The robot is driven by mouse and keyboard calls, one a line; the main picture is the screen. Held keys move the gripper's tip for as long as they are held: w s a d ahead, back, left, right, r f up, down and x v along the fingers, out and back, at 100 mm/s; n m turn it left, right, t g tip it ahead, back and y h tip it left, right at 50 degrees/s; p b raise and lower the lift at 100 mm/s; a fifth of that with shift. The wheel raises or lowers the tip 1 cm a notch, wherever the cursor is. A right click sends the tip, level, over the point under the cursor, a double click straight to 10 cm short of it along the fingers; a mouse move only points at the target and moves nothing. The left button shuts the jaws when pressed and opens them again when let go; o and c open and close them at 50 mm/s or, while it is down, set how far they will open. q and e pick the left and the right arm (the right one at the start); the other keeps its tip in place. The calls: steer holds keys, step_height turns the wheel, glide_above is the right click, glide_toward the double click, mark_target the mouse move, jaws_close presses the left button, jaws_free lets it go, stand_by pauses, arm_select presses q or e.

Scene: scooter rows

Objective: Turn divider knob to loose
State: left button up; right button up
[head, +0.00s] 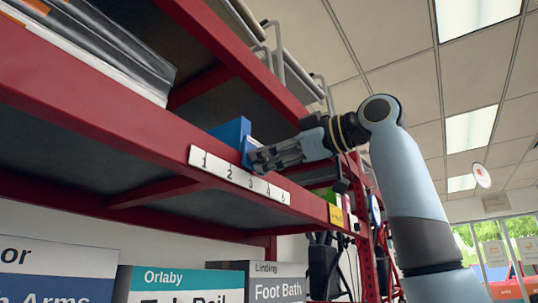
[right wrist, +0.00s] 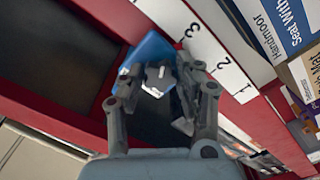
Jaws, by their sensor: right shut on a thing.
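The blue divider (head: 232,132) stands on the red shelf behind the number strip (head: 238,174), near the middle numbers. In the right wrist view the blue divider (right wrist: 150,50) lies beyond my fingers. A small pale grey piece, seemingly the divider knob (right wrist: 158,76), shows between the fingertips. My right gripper (head: 258,158) reaches in from the right, at the front of the divider, and is shut on the knob. Its fingers (right wrist: 160,84) sit on both sides of the knob. The fingers hide the knob in the head view, and no loose or tight marking is readable. My left gripper is not in view.
The upper red shelf beam (head: 235,50) runs above my right gripper. A stack of dark flat items (head: 110,50) lies at upper left. Labelled boxes, including Orlaby (head: 180,283) and Foot Bath (head: 278,290), stand below. Open room lies to the right.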

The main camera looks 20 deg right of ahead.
steer(key=shift+f+n+b, duration=0.1)
steer(key=shift+n+b, duration=0.75)
steer(key=shift+n, duration=7.85)
steer(key=o, duration=1.2)
steer(key=shift+c, duration=0.2)
steer(key=shift+s, duration=0.1)
